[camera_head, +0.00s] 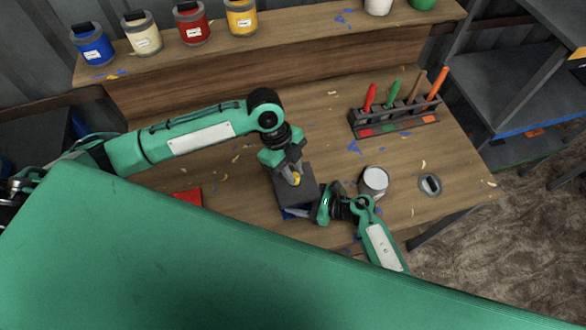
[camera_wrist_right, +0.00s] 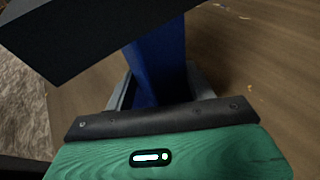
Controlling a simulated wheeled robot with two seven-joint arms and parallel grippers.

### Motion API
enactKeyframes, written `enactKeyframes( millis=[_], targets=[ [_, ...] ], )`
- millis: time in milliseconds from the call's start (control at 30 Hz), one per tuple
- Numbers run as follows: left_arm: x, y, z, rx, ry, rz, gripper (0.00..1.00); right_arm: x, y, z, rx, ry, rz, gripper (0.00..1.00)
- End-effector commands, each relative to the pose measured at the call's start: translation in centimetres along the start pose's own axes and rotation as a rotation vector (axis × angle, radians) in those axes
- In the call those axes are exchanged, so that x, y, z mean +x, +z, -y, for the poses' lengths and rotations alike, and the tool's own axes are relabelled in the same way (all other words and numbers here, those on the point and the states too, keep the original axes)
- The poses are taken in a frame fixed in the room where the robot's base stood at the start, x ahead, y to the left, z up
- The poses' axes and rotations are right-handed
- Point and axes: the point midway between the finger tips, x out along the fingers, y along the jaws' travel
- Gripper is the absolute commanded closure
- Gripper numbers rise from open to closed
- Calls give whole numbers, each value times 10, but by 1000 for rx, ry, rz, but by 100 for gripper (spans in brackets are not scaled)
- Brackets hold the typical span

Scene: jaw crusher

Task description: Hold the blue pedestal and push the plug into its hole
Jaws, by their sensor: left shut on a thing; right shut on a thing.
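The pedestal stands on the workbench, with a dark square top (camera_head: 305,196) and a blue body (camera_head: 290,213) mostly hidden beneath it. In the right wrist view the blue column (camera_wrist_right: 160,60) runs between the fingers of my right gripper (camera_wrist_right: 163,88), under the dark top (camera_wrist_right: 85,32). The right gripper is shut on the column from the side. My left gripper (camera_head: 294,172) points down over the top and is shut on a small yellow plug (camera_head: 296,180). The plug's lower end is at the dark top; I cannot tell how deep it sits, and the hole is hidden.
A grey-white can (camera_head: 373,182) and a dark oval inset (camera_head: 429,185) lie right of the pedestal. A rack (camera_head: 395,122) with coloured-handled tools stands behind. A red piece (camera_head: 188,197) lies left. Paint cans (camera_head: 193,22) line the back shelf. Chips litter the bench.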

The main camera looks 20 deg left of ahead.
Motion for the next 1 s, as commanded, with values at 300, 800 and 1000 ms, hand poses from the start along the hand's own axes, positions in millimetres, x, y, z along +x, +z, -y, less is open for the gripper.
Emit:
enactKeyframes(
  millis=[300,800,1000],
  targets=[
    [2,1,0,0,0,0,100,0,0,0,1,0,0,57],
    [6,2,0,0,0,0,100,0,0,0,1,0,0,57],
    [7,3,0,0,1,0,100,0,0,0,1,0,0,57]
  ],
)
